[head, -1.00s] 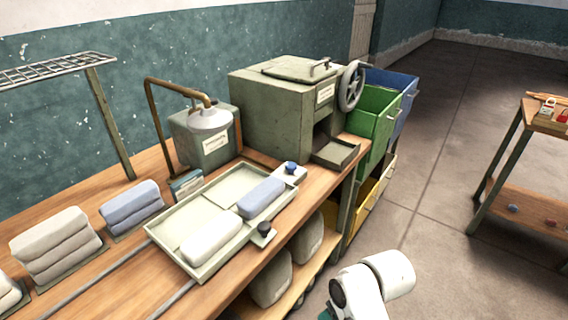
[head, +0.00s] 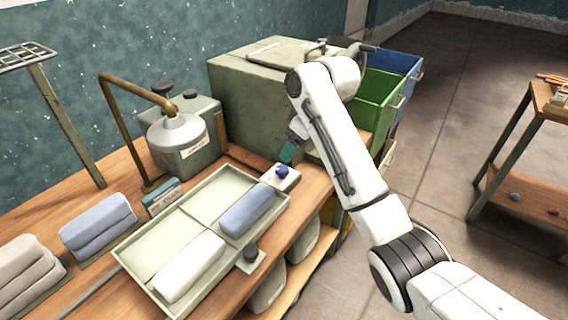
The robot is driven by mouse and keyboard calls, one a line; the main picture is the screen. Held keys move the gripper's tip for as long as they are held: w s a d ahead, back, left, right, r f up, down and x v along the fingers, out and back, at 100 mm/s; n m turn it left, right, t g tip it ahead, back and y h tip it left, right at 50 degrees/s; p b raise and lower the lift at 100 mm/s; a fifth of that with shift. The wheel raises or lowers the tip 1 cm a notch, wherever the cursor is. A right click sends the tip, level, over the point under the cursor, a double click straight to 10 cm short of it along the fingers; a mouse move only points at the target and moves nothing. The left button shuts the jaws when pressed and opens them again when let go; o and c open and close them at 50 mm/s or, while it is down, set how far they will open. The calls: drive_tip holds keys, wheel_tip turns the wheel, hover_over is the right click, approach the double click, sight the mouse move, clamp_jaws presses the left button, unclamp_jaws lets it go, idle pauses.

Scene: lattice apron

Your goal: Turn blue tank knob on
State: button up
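A blue knob (head: 282,171) sits on a small white plate (head: 291,180) at the right end of the tray, in the middle of the head view. My gripper (head: 287,152) is just behind and above the knob, its teal end close to it; contact cannot be told. The fingers are too small and partly hidden to show whether they are open or shut. A dark knob (head: 250,250) sits on a second plate at the tray's near edge. A pale green tray (head: 128,246) holds a blue roll (head: 249,208) and a white roll (head: 189,266).
A green machine box (head: 255,105) stands behind my arm. A tank with a brass pipe (head: 190,150) stands left of it. Folded blue cloths (head: 98,226) lie at the left. Green (head: 378,98) and blue (head: 404,68) bins stand beyond the bench.

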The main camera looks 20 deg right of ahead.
sight(283, 169)
drive_tip(key=x, duration=0.9)
drive_tip(key=c, duration=1.1)
